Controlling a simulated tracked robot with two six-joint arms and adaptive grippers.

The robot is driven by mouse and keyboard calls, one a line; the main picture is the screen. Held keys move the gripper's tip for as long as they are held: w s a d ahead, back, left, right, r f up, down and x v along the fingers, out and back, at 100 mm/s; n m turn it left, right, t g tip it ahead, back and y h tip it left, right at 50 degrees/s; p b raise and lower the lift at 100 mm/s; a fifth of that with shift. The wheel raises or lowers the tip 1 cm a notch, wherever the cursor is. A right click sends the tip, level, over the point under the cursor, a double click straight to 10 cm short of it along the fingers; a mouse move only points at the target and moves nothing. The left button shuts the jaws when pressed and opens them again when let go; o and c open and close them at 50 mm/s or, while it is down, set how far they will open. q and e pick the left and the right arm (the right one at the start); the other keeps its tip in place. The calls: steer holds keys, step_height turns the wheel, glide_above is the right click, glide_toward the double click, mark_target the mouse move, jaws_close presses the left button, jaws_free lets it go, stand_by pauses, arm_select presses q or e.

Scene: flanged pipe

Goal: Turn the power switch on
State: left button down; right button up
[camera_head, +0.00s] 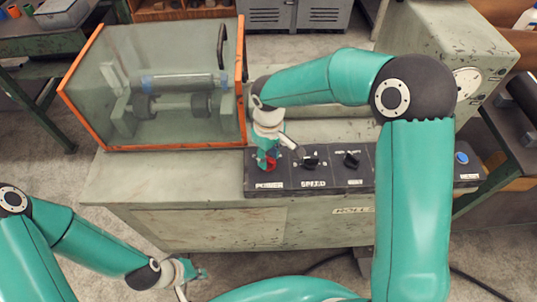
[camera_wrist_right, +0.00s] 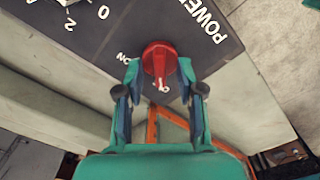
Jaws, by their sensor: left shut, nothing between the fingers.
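The red power switch knob (camera_head: 270,164) sits at the left end of the dark control panel, above the word POWER. In the right wrist view the knob (camera_wrist_right: 160,58) stands between the fingertips of my right gripper (camera_wrist_right: 159,72), one on each side. The fingers are spread and look slightly apart from the knob. An ON label (camera_wrist_right: 123,58) lies beside it, and the knob's narrow end points toward another, partly hidden white label. My right gripper (camera_head: 267,158) reaches down over the knob in the head view. My left gripper (camera_head: 197,272) is shut and empty, low in front of the machine.
Two black knobs, the SPEED knob (camera_head: 311,163) and another (camera_head: 351,160), are right of the switch. A blue button (camera_head: 461,158) is at the panel's right end. An orange-framed clear guard (camera_head: 170,85) stands close on the left. The bench top (camera_head: 150,180) left of the panel is bare.

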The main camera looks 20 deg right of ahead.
steer(key=shift+f, duration=0.15)
jaws_close()
stand_by(0.4)
